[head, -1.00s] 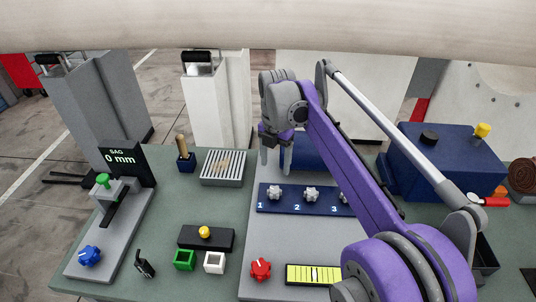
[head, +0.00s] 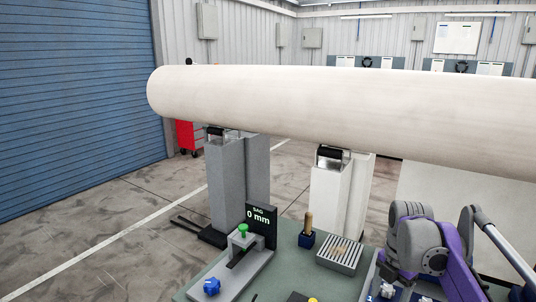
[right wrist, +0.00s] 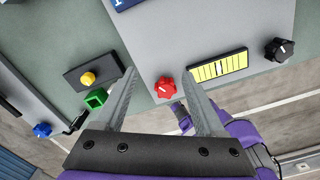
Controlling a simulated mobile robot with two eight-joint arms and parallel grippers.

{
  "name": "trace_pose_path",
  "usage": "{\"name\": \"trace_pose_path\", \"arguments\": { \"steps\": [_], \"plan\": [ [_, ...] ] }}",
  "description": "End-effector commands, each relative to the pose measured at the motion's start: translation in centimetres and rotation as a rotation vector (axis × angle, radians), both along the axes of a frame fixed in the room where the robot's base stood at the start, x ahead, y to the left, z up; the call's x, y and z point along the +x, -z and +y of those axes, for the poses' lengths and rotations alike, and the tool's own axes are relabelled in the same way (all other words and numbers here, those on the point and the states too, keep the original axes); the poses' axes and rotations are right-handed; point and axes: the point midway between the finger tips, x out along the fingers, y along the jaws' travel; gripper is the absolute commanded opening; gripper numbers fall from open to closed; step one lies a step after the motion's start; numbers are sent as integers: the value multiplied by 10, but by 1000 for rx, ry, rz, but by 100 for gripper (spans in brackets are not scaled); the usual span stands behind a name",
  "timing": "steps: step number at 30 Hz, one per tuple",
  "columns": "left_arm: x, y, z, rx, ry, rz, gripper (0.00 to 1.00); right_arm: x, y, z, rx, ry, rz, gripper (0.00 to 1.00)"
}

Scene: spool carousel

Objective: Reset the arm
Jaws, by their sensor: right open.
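My right arm is purple and grey and comes in at the lower right of the head view. Its gripper (head: 389,276) hangs over the bench near the slatted tray, partly cut off by the lower edge. In the right wrist view the two grey fingers of this gripper (right wrist: 160,88) stand wide apart with nothing between them. A red knob (right wrist: 166,88) shows on the bench below, in the gap between the fingers.
A long white tube (head: 330,105) spans above the bench on pedestals. The bench holds a sag gauge (head: 261,222) reading 0 mm, a blue knob (head: 212,287) and a slatted tray (head: 340,254). The wrist view shows a green block (right wrist: 96,98), yellow button (right wrist: 88,78) and black knob (right wrist: 279,49).

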Motion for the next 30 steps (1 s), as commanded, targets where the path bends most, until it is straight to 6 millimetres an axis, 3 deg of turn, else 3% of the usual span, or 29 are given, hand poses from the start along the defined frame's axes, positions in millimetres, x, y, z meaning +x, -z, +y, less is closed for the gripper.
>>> {"name": "trace_pose_path", "arguments": {
  "steps": [11, 21, 25, 30],
  "plan": [
    [0, 0, 0, 0, 0, 0, 50, -69, 30, 47, 38, 728, -165, 72],
    [0, 0, 0, 0, 0, 0, 50, -161, 99, 88, 277, 1592, -295, 72],
    [0, 0, 0, 0, 0, 0, 50, -189, 125, 97, 389, 1849, -298, 72],
    [0, 0, 0, 0, 0, 0, 50, -207, 145, 102, 482, 2038, -285, 72]
  ]
}}
